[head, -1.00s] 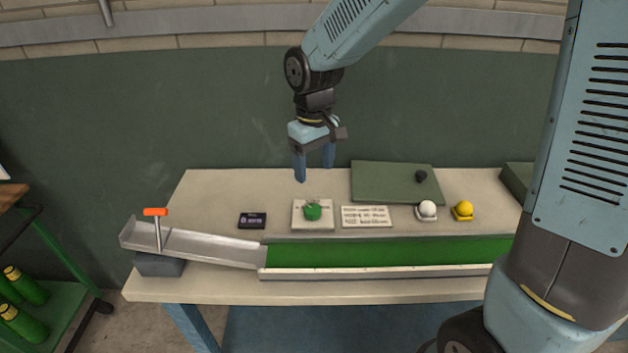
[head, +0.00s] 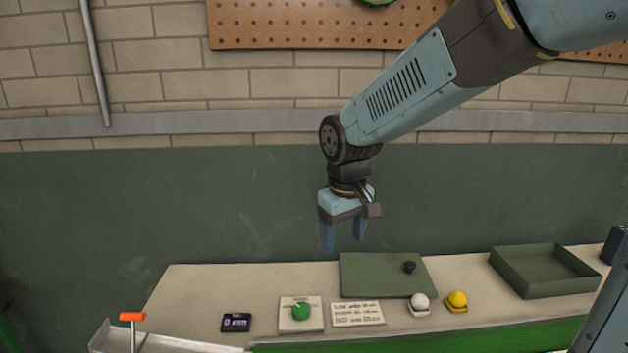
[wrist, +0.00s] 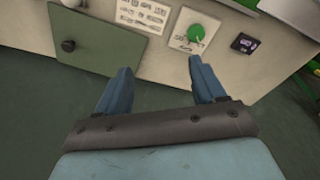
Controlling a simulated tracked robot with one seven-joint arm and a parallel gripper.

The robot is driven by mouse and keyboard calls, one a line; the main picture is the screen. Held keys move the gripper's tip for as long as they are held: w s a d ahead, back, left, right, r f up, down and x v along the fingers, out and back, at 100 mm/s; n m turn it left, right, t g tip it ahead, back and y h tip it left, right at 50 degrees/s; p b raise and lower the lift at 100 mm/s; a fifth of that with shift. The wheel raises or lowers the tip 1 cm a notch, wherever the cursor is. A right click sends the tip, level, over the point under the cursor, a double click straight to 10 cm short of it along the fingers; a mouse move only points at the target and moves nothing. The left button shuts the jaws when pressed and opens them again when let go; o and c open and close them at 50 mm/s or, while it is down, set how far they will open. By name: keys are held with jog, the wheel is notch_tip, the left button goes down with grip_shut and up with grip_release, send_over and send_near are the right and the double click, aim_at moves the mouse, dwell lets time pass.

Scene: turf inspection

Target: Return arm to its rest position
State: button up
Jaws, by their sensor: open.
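My gripper (head: 343,240) hangs from my raised arm, fingers pointing down, above the back part of the bench (head: 250,283). It is open and empty, with a clear gap between the blue fingers. In the wrist view my gripper (wrist: 160,85) shows both fingers apart with nothing between them. Below and around it are a plate with a green knob (head: 301,312), a printed card (head: 357,313) and a green board with a black knob (head: 385,278). My gripper touches none of them.
A white ball (head: 420,301) and a yellow ball (head: 457,299) sit on small holders. A green tray (head: 543,271) is at the right. A metal chute (head: 170,343) with an orange-handled lever (head: 132,318) is front left. The dark wall panel (head: 220,205) is behind the bench.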

jog(key=s+d+r+m+t, duration=0.2)
jog(key=s+d, duration=0.4)
jog(key=d, duration=0.3)
jog(key=s+d+r+m+t, duration=0.2)
jog(key=s+d+r+m, duration=0.2)
jog(key=d, duration=0.5)
jog(key=s+r, duration=0.2)
jog(key=s, duration=0.1)
